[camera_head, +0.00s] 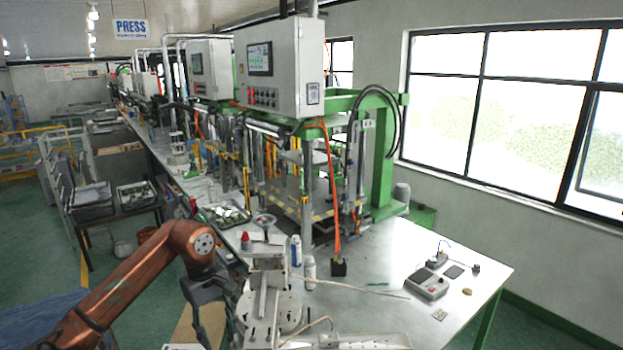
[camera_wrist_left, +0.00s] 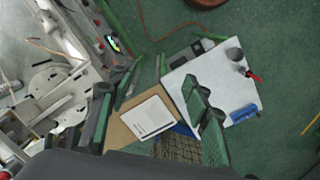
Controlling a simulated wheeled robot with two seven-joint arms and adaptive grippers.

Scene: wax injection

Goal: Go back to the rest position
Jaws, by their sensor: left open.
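My copper-coloured left arm comes in from the left in the head view, and my dark left gripper (camera_head: 207,318) points downward beside the near left edge of the workbench (camera_head: 385,300). Its tips are partly cut off by the frame's lower edge. In the left wrist view, the two green-black fingers of the left gripper (camera_wrist_left: 160,88) stand apart with nothing held between them. Below them lie a brown board with a white labelled card (camera_wrist_left: 148,117) and a white surface. My right gripper is not in view.
A pale metal fixture (camera_head: 268,308) stands on the bench just right of the gripper. Bottles (camera_head: 309,270), a tray of parts (camera_head: 224,214) and a grey device (camera_head: 427,284) are also there. The green-framed press (camera_head: 380,170) rises behind.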

